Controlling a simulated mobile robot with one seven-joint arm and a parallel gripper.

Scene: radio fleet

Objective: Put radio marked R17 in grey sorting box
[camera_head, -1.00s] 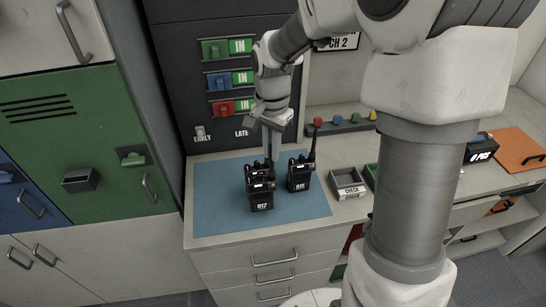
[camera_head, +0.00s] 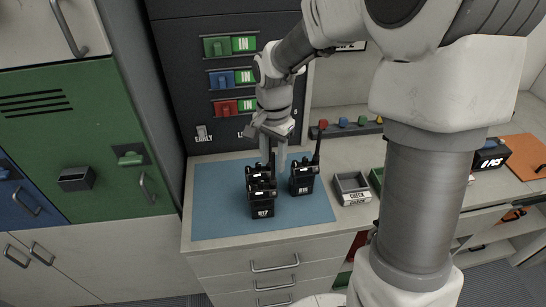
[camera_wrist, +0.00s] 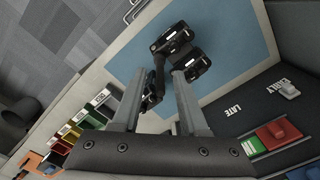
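The black radio marked R17 (camera_head: 262,207) stands at the front of the group on the blue mat (camera_head: 215,205). A second black radio (camera_head: 255,176) stands close behind it, its label hidden. A third (camera_head: 303,182) stands to the right, its label hard to read. My gripper (camera_head: 273,164) points down above and behind R17, fingers apart. In the wrist view the fingers of my gripper (camera_wrist: 159,72) are open. An antenna shows between them, seemingly from the R17 radio (camera_wrist: 172,40); no grip is visible. The grey sorting box (camera_head: 352,199), labelled CHECK, stands right of the mat.
A green box (camera_head: 376,178) stands beside the grey one, partly hidden by my arm. A rail with coloured knobs (camera_head: 345,128) runs behind. The dark switch panel (camera_head: 190,100) rises at the mat's back. The mat's left side is clear.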

